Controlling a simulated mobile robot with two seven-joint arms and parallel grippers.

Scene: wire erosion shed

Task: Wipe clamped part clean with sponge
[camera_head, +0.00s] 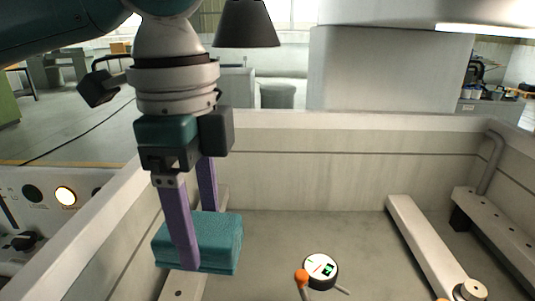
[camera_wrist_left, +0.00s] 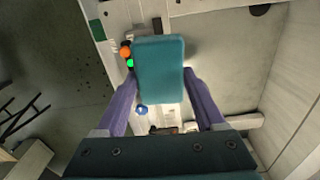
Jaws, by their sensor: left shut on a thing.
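My left gripper (camera_head: 196,238) points down with its two purple fingers shut on the sponge (camera_head: 222,240), a teal block. The sponge is held over the left side of a pale tank, above a light rail. In the left wrist view the sponge (camera_wrist_left: 160,68) sits between the fingers and hides what is beneath it. I cannot pick out the clamped part for certain; it may be hidden or out of frame. My right gripper is not in view.
A round dial (camera_head: 320,270) with an orange-tipped lever stands on the tank floor, right of the sponge. A long light bar (camera_head: 425,240) and a rail with holes (camera_head: 500,225) lie at the right. The tank's back wall (camera_head: 340,175) rises behind. Middle floor is mostly clear.

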